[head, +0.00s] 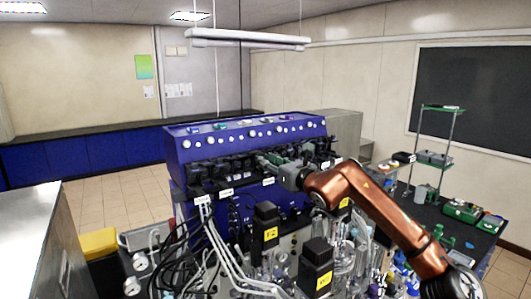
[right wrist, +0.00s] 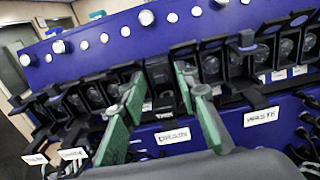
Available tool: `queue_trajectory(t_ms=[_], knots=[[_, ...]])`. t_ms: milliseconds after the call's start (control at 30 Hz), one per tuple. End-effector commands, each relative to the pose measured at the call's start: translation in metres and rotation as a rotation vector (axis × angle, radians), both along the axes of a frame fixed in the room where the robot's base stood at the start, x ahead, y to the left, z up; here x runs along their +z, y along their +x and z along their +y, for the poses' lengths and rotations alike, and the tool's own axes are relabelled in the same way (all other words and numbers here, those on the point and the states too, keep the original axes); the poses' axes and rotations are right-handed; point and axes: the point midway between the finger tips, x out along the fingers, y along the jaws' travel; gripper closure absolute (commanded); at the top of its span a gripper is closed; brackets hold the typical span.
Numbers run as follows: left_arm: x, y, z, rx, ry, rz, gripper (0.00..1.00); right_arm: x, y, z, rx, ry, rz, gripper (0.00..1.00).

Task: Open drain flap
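A blue twin bioreactor cabinet (head: 245,140) carries a row of black pump heads with flaps. In the right wrist view, the DRAIN label (right wrist: 172,136) sits on the blue panel below a black pump head (right wrist: 161,88), which shows between my right gripper's two green fingers. The right finger partly covers that pump row. My right gripper (right wrist: 158,78) is open, its fingers spread and nothing held between them. In the head view my right gripper (head: 268,158) is at the pump row's middle. Whether it touches the flap I cannot tell. My left gripper is not in view.
A WASTE label (right wrist: 262,116) and its pump are to the right of DRAIN. Black motor blocks (head: 317,265), tubing (head: 215,250) and glass vessels crowd the space below the row. A dark bench (head: 450,225) with a shelf stands at the right.

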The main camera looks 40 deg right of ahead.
Motion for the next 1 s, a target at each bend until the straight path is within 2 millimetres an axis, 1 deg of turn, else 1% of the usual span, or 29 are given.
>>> queue_trajectory(t_ms=[33, 200, 333, 600, 1000], knots=[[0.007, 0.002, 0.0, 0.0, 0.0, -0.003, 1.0, 0.004, 0.004, 0.0, 0.002, 0.003, -0.002, 0.71], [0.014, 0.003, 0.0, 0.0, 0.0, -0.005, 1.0, 0.002, 0.014, 0.0, 0.003, 0.001, -0.001, 0.71], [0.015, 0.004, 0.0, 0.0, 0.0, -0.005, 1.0, 0.0, 0.018, 0.0, 0.003, -0.001, 0.0, 0.71], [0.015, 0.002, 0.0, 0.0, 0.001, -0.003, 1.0, -0.001, 0.018, 0.0, 0.002, -0.002, 0.001, 0.72], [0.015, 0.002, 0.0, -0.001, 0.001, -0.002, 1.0, -0.001, 0.018, -0.001, 0.001, -0.002, 0.001, 0.99]])
